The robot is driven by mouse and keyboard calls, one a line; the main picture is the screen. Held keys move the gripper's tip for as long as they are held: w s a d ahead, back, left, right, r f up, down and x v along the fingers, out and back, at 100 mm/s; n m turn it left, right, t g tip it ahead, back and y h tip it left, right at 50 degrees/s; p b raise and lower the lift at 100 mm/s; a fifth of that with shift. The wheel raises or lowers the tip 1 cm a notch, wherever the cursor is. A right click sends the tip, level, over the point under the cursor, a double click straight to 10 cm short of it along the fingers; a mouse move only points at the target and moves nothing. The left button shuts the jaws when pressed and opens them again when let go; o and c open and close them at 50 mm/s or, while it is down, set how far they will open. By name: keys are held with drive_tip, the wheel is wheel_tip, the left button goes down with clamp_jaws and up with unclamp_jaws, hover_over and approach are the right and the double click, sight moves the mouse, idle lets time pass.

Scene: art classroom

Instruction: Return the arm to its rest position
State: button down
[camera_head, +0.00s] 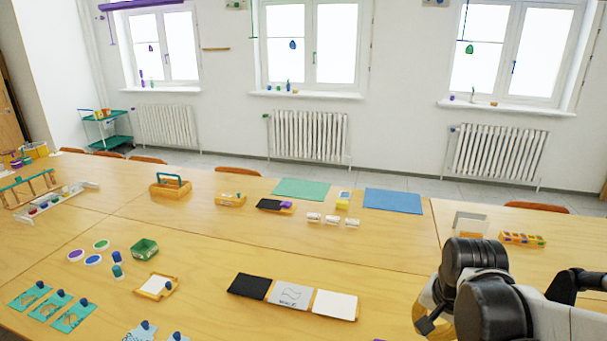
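My arm reaches in from the lower right edge in the head view, with black joints and a white link, over the right part of the table. The part at its end that looks like my gripper (432,316), tan and black, hangs low beside the black joint. It is partly hidden by the arm, and I cannot make out its fingers or whether it holds anything. No object is clearly seen in it.
The wooden table (215,263) fills the foreground. Near the arm lie black, grey and white panels (335,304), a white frame (470,222) and an orange tray (522,239). A green mat (301,189) and blue mat (392,200) lie farther back.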

drive_tip(key=s+a+r+n+t, duration=0.4)
drive_tip(key=s+a+r+n, duration=0.2)
drive_tip(key=s+r+n, duration=0.1)
drive_tip(key=shift+s+a+n+y, duration=0.3)
drive_tip(key=shift+s+a+n, duration=0.1)
drive_tip(key=shift+s+n, duration=0.25)
drive_tip(key=shift+w, duration=0.1)
